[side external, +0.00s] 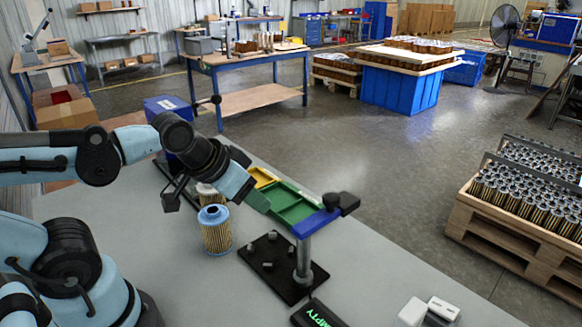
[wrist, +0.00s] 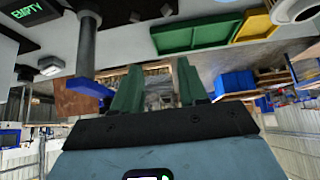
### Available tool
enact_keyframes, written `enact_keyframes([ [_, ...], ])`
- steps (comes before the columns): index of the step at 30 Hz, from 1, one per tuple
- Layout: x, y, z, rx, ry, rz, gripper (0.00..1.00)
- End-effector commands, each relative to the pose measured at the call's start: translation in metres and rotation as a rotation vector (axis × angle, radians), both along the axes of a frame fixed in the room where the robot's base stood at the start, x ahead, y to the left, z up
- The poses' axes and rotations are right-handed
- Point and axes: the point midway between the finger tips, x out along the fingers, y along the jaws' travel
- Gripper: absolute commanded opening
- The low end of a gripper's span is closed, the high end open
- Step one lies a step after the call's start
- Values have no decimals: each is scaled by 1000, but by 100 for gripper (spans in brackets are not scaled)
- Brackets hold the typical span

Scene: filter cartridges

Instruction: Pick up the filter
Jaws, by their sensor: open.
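A filter (side external: 216,232) with a light blue cap and a tan pleated body stands upright on the grey table (side external: 190,285) in the side external view. A second pale-topped filter (side external: 207,195) is just behind it, partly hidden by my arm. My gripper (side external: 262,203) is above the table, to the right of the blue-capped filter and higher, apart from it. In the wrist view my gripper (wrist: 160,75) has its two green fingers spread with nothing between them. A tan and white round thing (wrist: 292,10), cut off at the top right corner there, may be a filter.
A black base (side external: 262,278) carries a post with a blue arm (side external: 316,222) close to the right of my gripper. Green (side external: 292,205) and yellow (side external: 263,176) trays lie behind. A black EMPTY sign (side external: 318,314) and white blocks (side external: 414,311) are at the front.

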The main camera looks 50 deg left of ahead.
Motion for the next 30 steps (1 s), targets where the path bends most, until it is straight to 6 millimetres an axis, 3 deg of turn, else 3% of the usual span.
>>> enact_keyframes([
  [2,0,0,0,0,0,0,43],
  [9,0,0,0,0,0,0,77],
  [19,0,5,0,12,28,1,77],
  [30,-28,74,11,75,503,-99,77],
])
